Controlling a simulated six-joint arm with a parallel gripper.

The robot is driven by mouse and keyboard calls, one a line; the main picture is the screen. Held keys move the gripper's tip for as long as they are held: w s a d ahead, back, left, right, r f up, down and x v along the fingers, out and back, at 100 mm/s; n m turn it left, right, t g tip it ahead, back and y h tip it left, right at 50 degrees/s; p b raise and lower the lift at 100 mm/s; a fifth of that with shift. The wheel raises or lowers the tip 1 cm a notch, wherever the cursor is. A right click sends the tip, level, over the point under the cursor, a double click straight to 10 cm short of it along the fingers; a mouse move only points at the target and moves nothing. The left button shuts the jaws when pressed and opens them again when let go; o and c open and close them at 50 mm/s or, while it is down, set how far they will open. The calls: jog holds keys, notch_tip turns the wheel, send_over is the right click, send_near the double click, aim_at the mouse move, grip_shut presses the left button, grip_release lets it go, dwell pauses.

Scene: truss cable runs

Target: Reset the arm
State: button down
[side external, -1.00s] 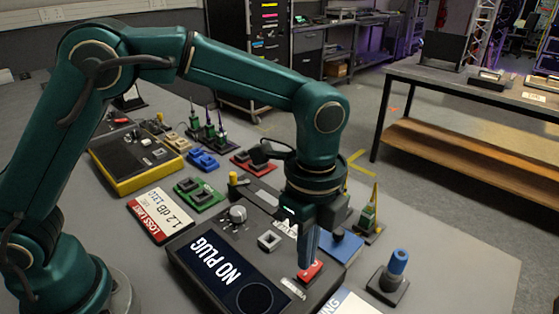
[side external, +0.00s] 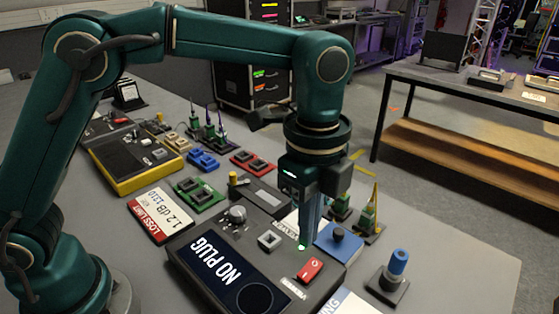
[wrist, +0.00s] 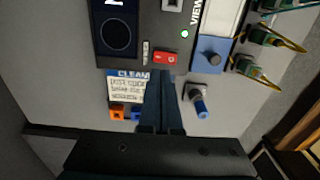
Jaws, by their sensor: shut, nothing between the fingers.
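My gripper (side external: 306,243) points down above the dark test unit (side external: 203,285) whose screen reads "NO PLUG". Its fingers are shut with nothing between them. The tips are above and behind a red rocker switch (side external: 310,270) in the side view, with a small gap. A green light glows by the fingertips. In the wrist view my gripper (wrist: 162,75) reaches up toward the red switch (wrist: 166,58), and the green light (wrist: 184,34) shows on the unit beyond it.
A blue block with a dark knob (side external: 338,238) and a blue-capped post (side external: 392,275) stand right of the unit. A loss limit card (side external: 160,212), a yellow-edged device (side external: 135,160) and several coloured connector holders lie left and behind.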

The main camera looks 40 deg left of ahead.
jog(key=s+a+r+n+t, duration=0.3)
jog(key=a+r+n, duration=0.2)
jog(key=a+r, duration=0.45)
jog(key=s+a+f+n+t, duration=0.2)
jog(key=s+a+f+n, duration=0.3)
jog(key=s+n, duration=0.3)
jog(key=f+n, duration=0.1)
jog(key=n, duration=0.3)
jog(key=shift+s+a+f+n+t, duration=0.15)
jog(key=shift+s+a+n+t, duration=0.15)
jog(key=shift+s+a+n, duration=0.1)
